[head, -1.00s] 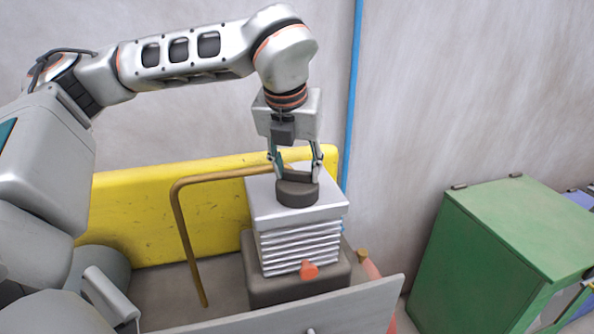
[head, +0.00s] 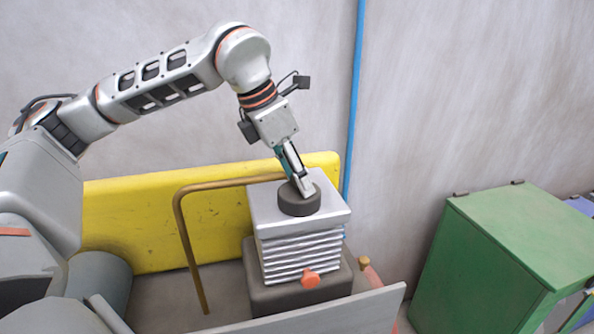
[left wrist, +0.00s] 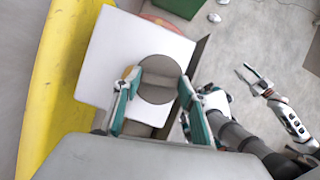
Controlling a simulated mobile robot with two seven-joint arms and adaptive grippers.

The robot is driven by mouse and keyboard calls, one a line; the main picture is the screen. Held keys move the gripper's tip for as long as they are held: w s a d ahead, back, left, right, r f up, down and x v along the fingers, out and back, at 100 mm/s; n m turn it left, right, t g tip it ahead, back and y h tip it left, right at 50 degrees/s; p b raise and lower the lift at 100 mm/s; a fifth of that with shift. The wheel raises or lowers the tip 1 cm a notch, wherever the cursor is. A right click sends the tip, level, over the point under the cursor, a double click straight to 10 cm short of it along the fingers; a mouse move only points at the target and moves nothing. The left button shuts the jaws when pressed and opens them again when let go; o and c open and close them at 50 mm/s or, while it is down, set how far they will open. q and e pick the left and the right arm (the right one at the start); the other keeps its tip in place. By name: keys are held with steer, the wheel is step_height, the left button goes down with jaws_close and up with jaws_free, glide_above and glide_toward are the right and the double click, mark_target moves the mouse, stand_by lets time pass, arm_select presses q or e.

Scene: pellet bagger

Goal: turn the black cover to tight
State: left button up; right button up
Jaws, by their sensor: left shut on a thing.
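The black cover (head: 299,204) is a short dark round cap on the flat top of a silver ribbed housing (head: 300,247). My left gripper (head: 303,188) comes down on it at a tilt and is shut on the cover. In the left wrist view the fingers of my left gripper (left wrist: 158,86) lie on opposite sides of the cover (left wrist: 158,72). How tight the cover sits cannot be told. My right gripper (left wrist: 250,76) shows small in the left wrist view, away to the right, with its fingers apart and empty.
A bent brown pipe (head: 180,225) stands left of the housing, before a yellow panel (head: 130,220). An orange knob (head: 310,279) is on the housing's front. A grey panel (head: 330,309) crosses in front. A green cabinet (head: 510,240) stands at the right.

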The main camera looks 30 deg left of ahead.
arm_select(q)
steer(key=shift+r+m, duration=0.15)
steer(key=shift+m, duration=0.15)
steer(key=shift+m+h+p, duration=0.3)
steer(key=shift+m+p, duration=0.05)
steer(key=shift+m, duration=0.15)
arm_select(e)
steer(key=shift+s+d+f, duration=0.15)
steer(key=shift+s+d, duration=0.2)
steer(key=shift+s, duration=0.05)
arm_select(q)
steer(key=o, duration=1.1)
